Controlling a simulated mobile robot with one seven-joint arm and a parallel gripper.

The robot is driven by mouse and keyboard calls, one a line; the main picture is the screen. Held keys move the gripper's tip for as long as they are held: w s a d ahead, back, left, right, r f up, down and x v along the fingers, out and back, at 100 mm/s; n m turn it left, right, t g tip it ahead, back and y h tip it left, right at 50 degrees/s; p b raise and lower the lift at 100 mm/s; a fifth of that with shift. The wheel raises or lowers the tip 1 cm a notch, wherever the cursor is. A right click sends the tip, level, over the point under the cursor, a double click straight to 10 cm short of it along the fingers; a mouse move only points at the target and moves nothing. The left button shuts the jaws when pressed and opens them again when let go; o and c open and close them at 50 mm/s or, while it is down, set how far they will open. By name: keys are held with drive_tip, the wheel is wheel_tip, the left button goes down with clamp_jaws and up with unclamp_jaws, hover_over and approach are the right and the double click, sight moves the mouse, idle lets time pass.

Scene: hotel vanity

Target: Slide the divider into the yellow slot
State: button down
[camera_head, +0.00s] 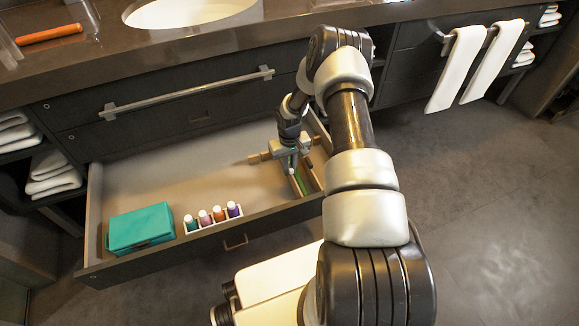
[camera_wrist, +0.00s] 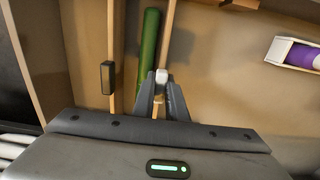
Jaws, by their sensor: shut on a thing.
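My gripper (camera_wrist: 162,85) is shut, with a small pale piece (camera_wrist: 162,76) between its fingertips. This appears to be a tab on the thin tan divider (camera_wrist: 171,32), which runs up from the fingers in the wrist view. In the head view my gripper (camera_head: 292,164) is low inside the right part of the open drawer, over a narrow wooden section. A green bar (camera_wrist: 148,45) lies just left of the divider; it also shows in the head view (camera_head: 299,182). I cannot make out the yellow slot. The divider's lower edge is hidden, so I cannot tell whether it is seated.
The open drawer (camera_head: 130,184) holds a teal box (camera_head: 140,228) and a white rack of several colored bottles (camera_head: 213,216) near its front. Its middle floor is bare. A dark clip (camera_wrist: 108,77) sits on a wooden strip left of my gripper. The counter (camera_head: 110,50) overhangs behind.

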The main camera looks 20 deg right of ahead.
drive_tip(key=shift+f, duration=0.25)
drive_tip(key=c, duration=1.7)
unclamp_jaws()
wheel_tip(320, 180, up, 18)
drive_tip(key=p, duration=0.4)
drive_tip(key=shift+f+p, duration=0.25)
drive_tip(key=shift+p, duration=0.05)
